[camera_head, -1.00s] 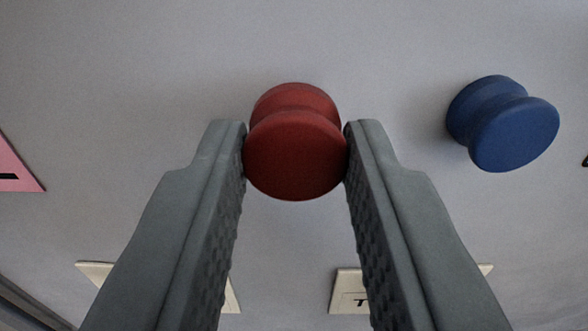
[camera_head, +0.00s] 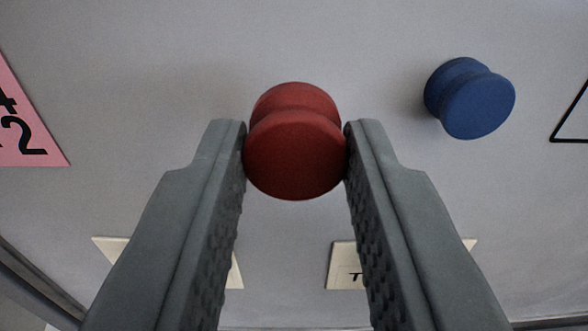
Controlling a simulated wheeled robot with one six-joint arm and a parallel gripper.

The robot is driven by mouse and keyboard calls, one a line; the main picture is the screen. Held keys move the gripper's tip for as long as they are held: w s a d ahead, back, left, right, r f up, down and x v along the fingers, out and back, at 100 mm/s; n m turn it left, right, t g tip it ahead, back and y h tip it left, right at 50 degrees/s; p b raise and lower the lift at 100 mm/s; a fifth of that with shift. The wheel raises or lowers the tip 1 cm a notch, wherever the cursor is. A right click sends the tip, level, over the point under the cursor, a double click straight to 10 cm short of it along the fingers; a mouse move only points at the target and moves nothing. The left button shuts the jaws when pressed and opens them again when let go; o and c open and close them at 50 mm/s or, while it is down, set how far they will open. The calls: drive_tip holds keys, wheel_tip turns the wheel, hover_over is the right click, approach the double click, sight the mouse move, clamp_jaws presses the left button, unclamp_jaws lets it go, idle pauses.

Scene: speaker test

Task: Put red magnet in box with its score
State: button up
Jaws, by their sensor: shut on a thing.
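The red magnet (camera_head: 295,155) is a round, waisted knob in the middle of the camera view. My gripper (camera_head: 295,150) is shut on it, with one grey finger touching each side. The grey-white board (camera_head: 300,40) lies behind the magnet; I cannot tell whether the magnet touches it. A pink card (camera_head: 30,135) at the left edge carries black figures, with a "2" readable and the rest cut off. A black-outlined shape (camera_head: 570,138) is partly in view at the right edge; I cannot tell whether it is a box.
A blue magnet (camera_head: 470,98) sits on the board at the upper right, apart from my gripper. Two cream cards, one at the lower left (camera_head: 110,248) and one at the lower right (camera_head: 342,265), are partly hidden by my fingers. The board is bare above the red magnet.

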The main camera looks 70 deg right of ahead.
drive_tip(key=shift+v, duration=1.55)
drive_tip(key=shift+s, duration=0.1)
